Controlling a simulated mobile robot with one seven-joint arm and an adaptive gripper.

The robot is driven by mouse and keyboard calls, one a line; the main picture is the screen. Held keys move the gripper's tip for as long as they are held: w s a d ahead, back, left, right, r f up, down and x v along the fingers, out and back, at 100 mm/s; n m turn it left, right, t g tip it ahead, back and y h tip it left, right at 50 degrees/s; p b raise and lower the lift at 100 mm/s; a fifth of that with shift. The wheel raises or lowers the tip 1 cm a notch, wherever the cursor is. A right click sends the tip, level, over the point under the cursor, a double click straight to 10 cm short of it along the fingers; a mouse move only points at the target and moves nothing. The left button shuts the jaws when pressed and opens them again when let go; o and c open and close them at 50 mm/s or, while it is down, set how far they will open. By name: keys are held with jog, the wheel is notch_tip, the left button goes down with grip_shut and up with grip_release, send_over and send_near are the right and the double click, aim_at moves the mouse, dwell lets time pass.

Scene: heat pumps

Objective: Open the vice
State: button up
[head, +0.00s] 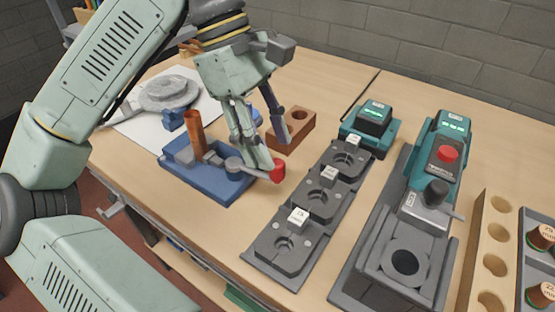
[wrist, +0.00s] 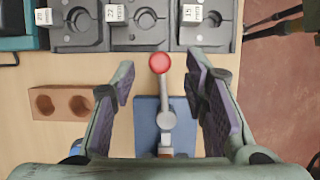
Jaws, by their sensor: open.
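The vice is a blue block (head: 212,186) near the table's front left, with an upright copper pipe (head: 196,135) at its jaws. Its grey lever (head: 250,170) ends in a red knob (head: 278,171) that sticks out past the right side of the block. My gripper (head: 272,152) is open and empty, pointing down at the lever. In the wrist view the fingers (wrist: 160,85) stand on either side of the lever (wrist: 165,105), apart from it, with the red knob (wrist: 159,63) just beyond the fingertips. The pipe end is largely hidden there.
A row of grey fixtures (head: 322,197) with white labelled cubes stands right of the vice. A brown block with holes (head: 290,130) lies behind it. A teal machine (head: 440,160) and a wooden rack (head: 492,235) stand farther right. White paper with a grey part (head: 165,93) lies back left.

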aim_at(277, 162)
jog(key=shift+x, duration=2.15)
grip_shut()
